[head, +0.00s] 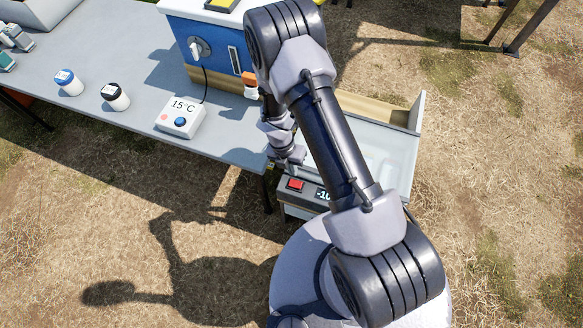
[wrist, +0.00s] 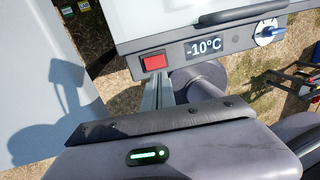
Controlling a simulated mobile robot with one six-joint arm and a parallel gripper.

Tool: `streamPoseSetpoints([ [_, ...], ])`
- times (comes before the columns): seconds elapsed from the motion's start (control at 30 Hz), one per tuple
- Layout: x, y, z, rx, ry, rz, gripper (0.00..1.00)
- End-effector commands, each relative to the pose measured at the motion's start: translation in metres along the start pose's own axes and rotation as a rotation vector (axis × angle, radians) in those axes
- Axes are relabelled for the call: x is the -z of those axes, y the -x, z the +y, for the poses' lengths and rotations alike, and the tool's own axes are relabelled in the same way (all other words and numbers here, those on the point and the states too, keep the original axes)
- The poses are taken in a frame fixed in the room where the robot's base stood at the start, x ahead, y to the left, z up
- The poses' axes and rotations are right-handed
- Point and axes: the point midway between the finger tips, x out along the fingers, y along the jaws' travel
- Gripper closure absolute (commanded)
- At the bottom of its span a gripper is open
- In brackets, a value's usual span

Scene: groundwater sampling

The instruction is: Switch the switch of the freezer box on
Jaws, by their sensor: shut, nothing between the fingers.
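The freezer box (head: 385,150) stands right of the table, partly hidden by my arm in the head view. Its dark front panel (wrist: 225,50) carries a red rectangular switch (wrist: 155,62), a display (wrist: 206,48) reading -10°C and a blue-and-white knob (wrist: 268,32). The red switch also shows in the head view (head: 295,184). My gripper (head: 293,163) is shut and empty. In the wrist view its narrow fingers (wrist: 158,85) point at the switch, their tips just at its lower edge. I cannot tell whether they touch it.
The grey table (head: 130,150) holds two jars (head: 115,97), a white control box (head: 180,118) reading 15°C and a blue box (head: 205,45) with a cable. The table edge lies close left of my gripper. Dry grass in front is open.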

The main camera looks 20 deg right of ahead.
Motion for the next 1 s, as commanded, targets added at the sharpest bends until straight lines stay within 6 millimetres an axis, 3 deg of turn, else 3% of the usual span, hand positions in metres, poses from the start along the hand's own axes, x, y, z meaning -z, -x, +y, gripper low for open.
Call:
streamPoseSetpoints([
  [0.03, 0.000, -0.017, 0.000, 0.002, 0.000, 0.002, 1.00],
  [0.2, 0.001, -0.053, 0.000, 0.002, 0.001, 0.002, 1.00],
  [0.4, 0.000, -0.082, 0.001, 0.000, 0.001, 0.000, 1.00],
  [1.0, 0.001, -0.096, -0.001, 0.002, 0.000, 0.002, 1.00],
])
